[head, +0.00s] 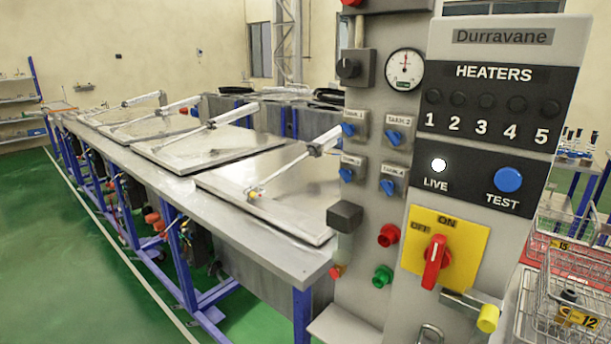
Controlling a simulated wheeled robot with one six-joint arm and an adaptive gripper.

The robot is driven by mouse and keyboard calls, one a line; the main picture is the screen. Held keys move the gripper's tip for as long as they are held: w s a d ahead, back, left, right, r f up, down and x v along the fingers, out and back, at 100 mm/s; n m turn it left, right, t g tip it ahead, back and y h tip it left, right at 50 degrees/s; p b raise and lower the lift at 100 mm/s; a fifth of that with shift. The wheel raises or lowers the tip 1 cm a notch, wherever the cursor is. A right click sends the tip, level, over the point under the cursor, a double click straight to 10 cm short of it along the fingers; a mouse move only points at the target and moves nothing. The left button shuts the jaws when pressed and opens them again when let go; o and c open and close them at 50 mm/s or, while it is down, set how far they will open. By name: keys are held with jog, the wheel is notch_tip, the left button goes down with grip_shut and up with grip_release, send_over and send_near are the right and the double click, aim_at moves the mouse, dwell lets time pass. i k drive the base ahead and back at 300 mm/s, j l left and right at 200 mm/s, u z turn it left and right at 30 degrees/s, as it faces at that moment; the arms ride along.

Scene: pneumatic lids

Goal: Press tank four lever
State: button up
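The tank four lever (388,187) is a small blue lever under a plate labelled "TANK 4", at the lower right of a group of blue levers on the grey control panel (372,225). The tank two lever (394,137) is above it. The tank one lever (348,129) is at the upper left, and the tank three lever (346,174) at the lower left. Flat metal tank lids (285,190) with pneumatic cylinders (325,141) lie along the bench to the left. My gripper is not in this view.
A red button (388,235) and green button (382,276) sit below the levers. To the right are a red rotary switch (435,262), a blue TEST button (508,180) and a yellow-tipped handle (487,318). Wire baskets (570,285) stand far right. Green floor (70,270) is open at left.

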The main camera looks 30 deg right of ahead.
aim_at(162, 234)
jog(key=i+j, duration=1.45)
jog(key=i, duration=0.3)
jog(key=i+j, duration=0.75)
jog(key=i, duration=0.1)
